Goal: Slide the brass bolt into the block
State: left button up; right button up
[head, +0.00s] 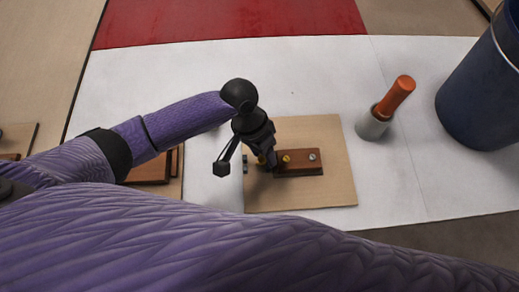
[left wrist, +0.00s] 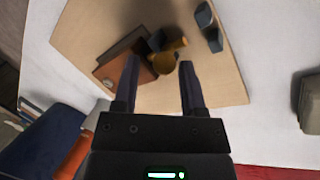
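A brass bolt (left wrist: 165,62) with a rounded knob shows in the left wrist view, beside a brown block (left wrist: 124,66) on a tan board (left wrist: 225,85). In the head view the brown block (head: 299,168) lies on the board (head: 325,195), with brass (head: 286,158) showing at its left part. Small dark blocks (left wrist: 209,27) stand apart from the brown one, across from the bolt's end. My left gripper (head: 266,163) is low over the board; in the wrist view its open fingers (left wrist: 159,66) lie either side of the knob, with gaps visible. My right gripper is not in view.
A dark blue bucket (head: 480,95) is farther right. Another brown piece on a board (head: 150,172) lies left, partly behind my arm. White table (head: 310,75) behind the board is clear.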

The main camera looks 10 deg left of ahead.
pick_arm(q)
jog(key=shift+o, duration=0.4)
jog(key=p+v, duration=0.4)
jog(key=v, duration=0.6)
